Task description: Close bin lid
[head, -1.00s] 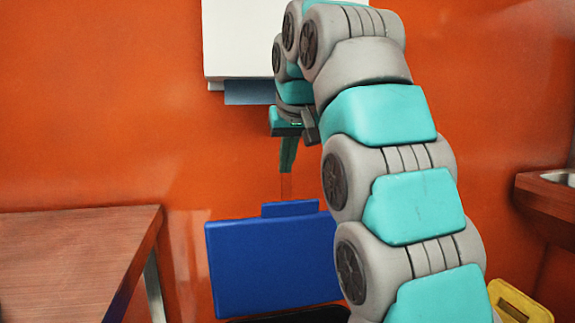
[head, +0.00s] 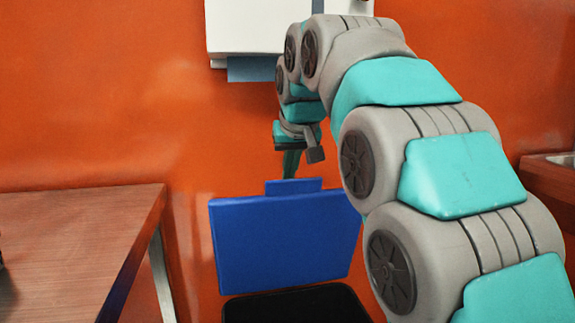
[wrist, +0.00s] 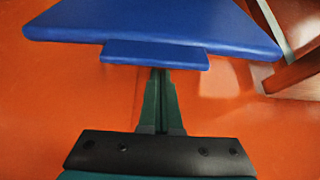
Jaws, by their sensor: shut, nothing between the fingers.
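The blue bin lid (head: 285,240) stands open and upright near the orange wall, with a small tab (head: 293,186) on its top edge. The dark bin opening (head: 295,305) shows below it at the bottom of the head view. My gripper (head: 290,172) is shut and empty, pointing down just above and behind the tab. In the wrist view the lid (wrist: 150,22) fills the top, and my gripper (wrist: 160,75) reaches up to the tab (wrist: 155,54). The fingertips are partly hidden at the tab, so I cannot tell whether they touch it.
A wooden table (head: 75,235) stands at the left, with a metal leg beside the bin. A white dispenser (head: 255,28) hangs on the wall above. A wooden counter with a sink (head: 548,180) is at the right.

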